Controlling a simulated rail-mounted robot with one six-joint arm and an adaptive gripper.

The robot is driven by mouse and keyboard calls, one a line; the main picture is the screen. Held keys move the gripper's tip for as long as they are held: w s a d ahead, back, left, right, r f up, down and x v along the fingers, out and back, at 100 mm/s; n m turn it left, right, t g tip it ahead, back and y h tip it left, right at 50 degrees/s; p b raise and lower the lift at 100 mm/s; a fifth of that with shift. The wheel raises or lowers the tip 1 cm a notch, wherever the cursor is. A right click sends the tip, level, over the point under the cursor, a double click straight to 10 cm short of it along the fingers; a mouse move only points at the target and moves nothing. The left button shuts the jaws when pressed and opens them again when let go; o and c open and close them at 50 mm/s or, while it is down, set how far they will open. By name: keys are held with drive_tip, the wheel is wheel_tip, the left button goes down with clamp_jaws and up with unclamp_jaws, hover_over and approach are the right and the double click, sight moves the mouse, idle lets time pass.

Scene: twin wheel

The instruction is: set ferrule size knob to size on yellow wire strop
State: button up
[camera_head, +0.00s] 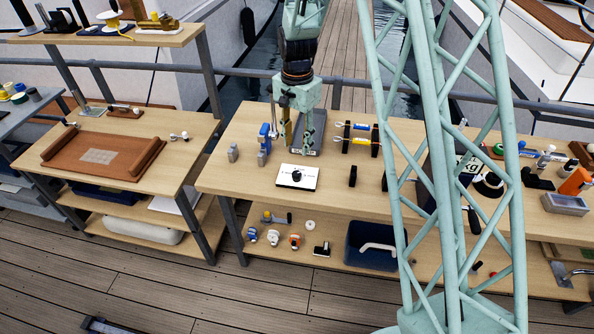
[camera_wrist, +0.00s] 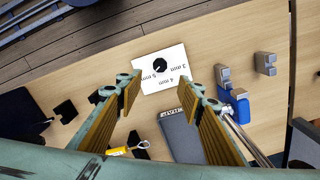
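The ferrule size knob (camera_head: 297,176) is a round black dial on a white panel (camera_head: 284,183) on the middle bench. In the wrist view the knob (camera_wrist: 159,66) has printed labels that read 3 mm, 4 mm and 5 mm, upside down. Which label its pointer meets is too small to tell. A yellow wire strop piece (camera_head: 361,141) lies between black holders right of the panel; part of it shows in the wrist view (camera_wrist: 118,151). Its size marking is not legible. My gripper (camera_wrist: 160,89) is open and empty, above and behind the panel.
A grey block with lettering (camera_wrist: 180,138) lies behind the panel. A blue tool (camera_head: 264,139) and grey blocks (camera_head: 233,153) stand to the left. A blue piece (camera_head: 361,127) lies behind the yellow one. Bare bench surrounds the panel's front.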

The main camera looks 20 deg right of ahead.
sight(297, 173)
drive_tip(key=shift+f, duration=6.75)
drive_tip(key=c, duration=0.9)
drive_tip(key=shift+o, duration=0.2)
